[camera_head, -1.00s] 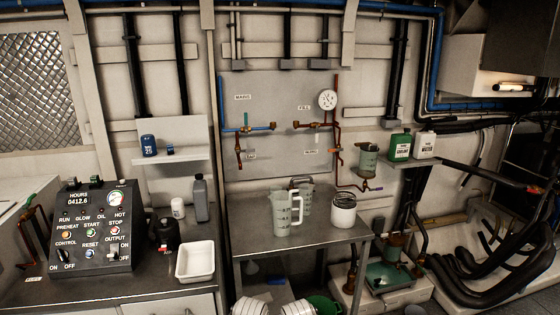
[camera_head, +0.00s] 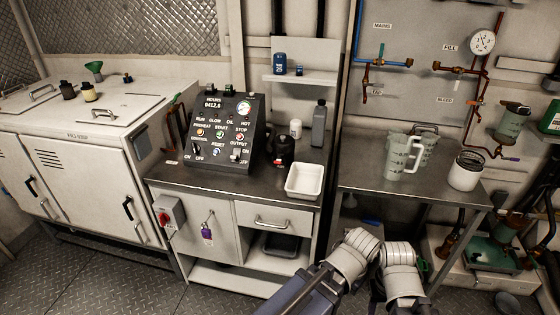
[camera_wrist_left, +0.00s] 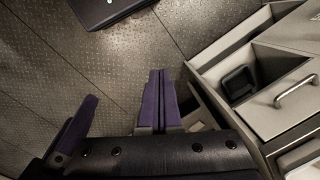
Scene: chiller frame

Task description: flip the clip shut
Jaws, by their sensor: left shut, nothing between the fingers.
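I cannot pick out the clip in either view. My right gripper is not in the head view.
The control box (camera_head: 220,132), a white tray (camera_head: 305,181) and dark bottles stand on the bench. Jugs (camera_head: 404,157) and a pail (camera_head: 466,171) stand on the right table. A white chiller cabinet (camera_head: 85,175) stands left. The floor (camera_head: 110,275) is clear.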

